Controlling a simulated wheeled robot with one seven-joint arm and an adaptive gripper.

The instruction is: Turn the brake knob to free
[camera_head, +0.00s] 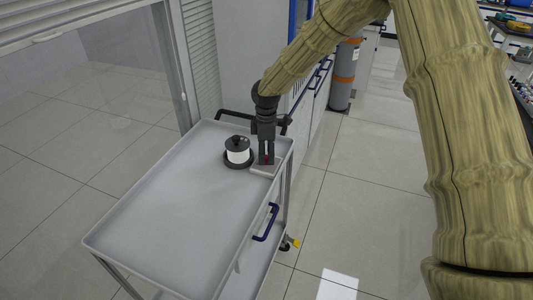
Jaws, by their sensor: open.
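My gripper (266,153) is open and points straight down at the far right corner of the grey cart. A black and white round device (238,153) like a spool, with a black top and a black base, stands just left of the gripper.
The grey cart top (170,215) is bare towards the front left. A black handle (232,117) runs along its far end, and a blue handle (266,222) is on its right side. Cabinets stand behind. A grey cylinder with orange bands (344,75) stands farther back.

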